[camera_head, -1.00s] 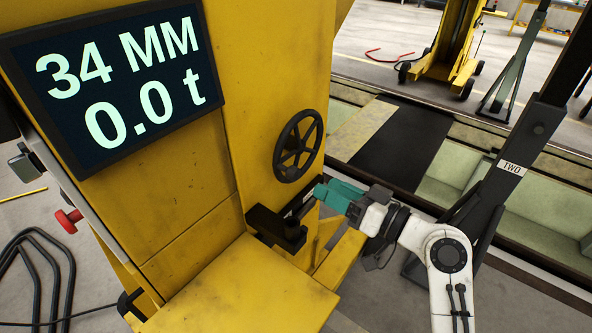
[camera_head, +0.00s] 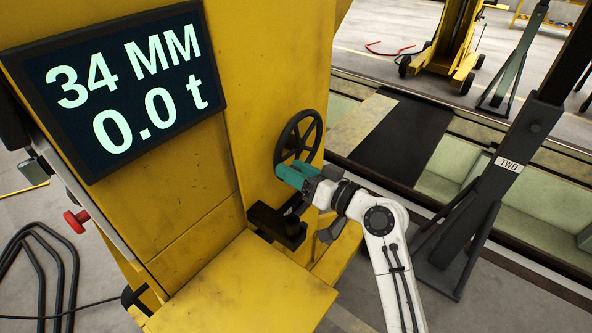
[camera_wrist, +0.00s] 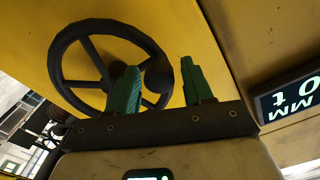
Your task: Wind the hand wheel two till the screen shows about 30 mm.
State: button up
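The black hand wheel (camera_head: 283,141) is on the yellow lifting column, beside the dark post (camera_head: 520,140) labelled TWO. The screen (camera_head: 130,85) reads 34 MM and 0.0 t. My gripper (camera_head: 286,173) has teal fingers and is at the lower edge of the wheel in the head view. In the wrist view, my gripper (camera_wrist: 158,85) is open, and a round black knob (camera_wrist: 158,76) of the wheel (camera_wrist: 62,55) shows between the fingers. I cannot tell whether either finger touches it. The lower wheel rim is partly hidden by the left finger.
A black bracket (camera_head: 270,222) juts from the column just below my gripper. A yellow ledge (camera_head: 240,290) lies under it. A red knob (camera_head: 76,220) is at the left. Another yellow jack (camera_head: 450,50) stands across the pit.

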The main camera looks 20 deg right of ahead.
grip_shut()
dwell(0.3)
jog(key=w+d+f+n+b, duration=0.1)
jog(key=f+n+b, duration=0.3)
jog(key=n+b, duration=0.4)
jog(key=w+d+f+n+b, duration=0.2)
jog(key=n+b, duration=0.5)
jog(key=b, duration=1.6)
jog(key=shift+w+d+f+n, duration=0.2)
jog(key=shift+d+f+n, duration=0.2)
jog(key=shift+d+f, duration=0.75)
jog(key=shift+a+f, duration=0.15)
jog(key=shift+a, duration=0.1)
